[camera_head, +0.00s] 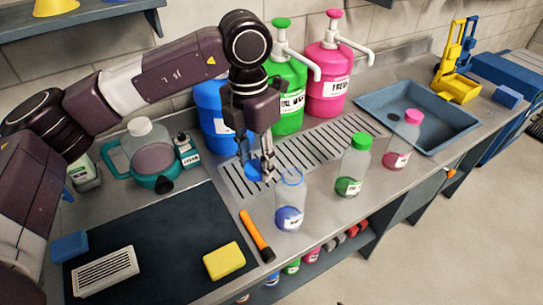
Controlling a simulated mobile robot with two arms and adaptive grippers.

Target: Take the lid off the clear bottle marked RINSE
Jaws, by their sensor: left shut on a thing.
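My left gripper (264,165) points down over the slotted drain grate and is shut on a small blue lid (254,173). A clear bottle (291,200) with blue at its base and a pale label stands upright just right of the gripper. Its top looks open, with a bluish rim and no cap on it. The lid is beside the bottle's mouth, apart from it. Two other clear bottles, one with a green cap (360,141) and one with a pink cap (412,117), stand farther right. I cannot read the small labels, so RINSE is not legible. My right gripper is not in view.
Blue, green (288,95) and pink (328,85) pump jugs stand behind the drain grate (320,145). A grey-blue basin (372,98) is at the right. An orange-handled tool (256,235) and a yellow sponge (224,260) lie in front. A teal-handled jug (148,155) stands left.

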